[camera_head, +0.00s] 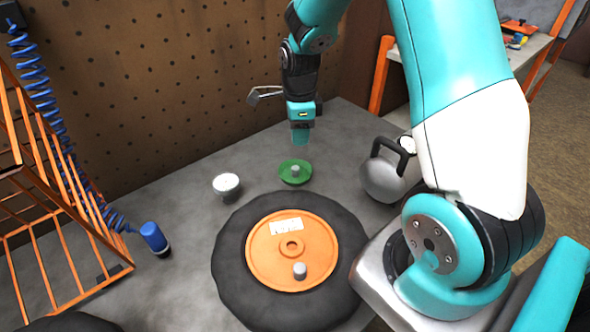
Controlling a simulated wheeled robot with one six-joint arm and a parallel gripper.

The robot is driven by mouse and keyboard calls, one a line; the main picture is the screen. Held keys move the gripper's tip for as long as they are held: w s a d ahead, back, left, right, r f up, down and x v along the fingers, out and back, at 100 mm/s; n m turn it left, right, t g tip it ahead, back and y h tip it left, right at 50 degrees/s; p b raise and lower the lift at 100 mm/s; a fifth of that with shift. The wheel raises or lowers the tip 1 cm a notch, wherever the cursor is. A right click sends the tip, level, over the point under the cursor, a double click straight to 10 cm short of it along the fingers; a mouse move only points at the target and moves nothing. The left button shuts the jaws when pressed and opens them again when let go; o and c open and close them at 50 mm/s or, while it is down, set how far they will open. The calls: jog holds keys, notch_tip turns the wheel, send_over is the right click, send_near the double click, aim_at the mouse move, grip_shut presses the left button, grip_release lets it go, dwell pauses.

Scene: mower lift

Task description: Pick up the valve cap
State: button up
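A small grey cap-like cylinder (300,270) stands on the orange hub of the wheel (291,250), near the hub's front edge. A similar small grey piece (295,170) stands in the middle of a green dish (304,178) on the table behind the wheel. I cannot tell for sure which of the two is the valve cap. My gripper (300,139) points down above the green dish, apart from the piece in it. Its fingers are too small and blurred to show whether they are open or shut.
A round white-topped gauge or tin (226,185) stands left of the dish. A grey kettlebell (386,176) stands at its right. A blue air-hose fitting (154,238) and an orange wire rack (60,250) are at left. A perforated board (160,90) rises behind the table.

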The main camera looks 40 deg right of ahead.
send_over(295, 167)
jog(key=f, duration=0.4)
jog(key=s+f, duration=0.1)
jog(key=f, duration=0.1)
jog(key=shift+d, duration=0.25)
jog(key=shift+w+a+f+p, duration=0.15)
jog(key=shift+f+p, duration=0.1)
jog(key=shift+f, duration=0.7)
jog(key=shift+w+f+p, duration=0.1)
jog(key=shift+f+p, duration=0.15)
jog(key=shift+f, duration=0.65)
jog(key=shift+w+a+f+p, duration=0.15)
jog(key=shift+f+p, duration=0.1)
jog(key=shift+f, duration=0.7)
grip_shut()
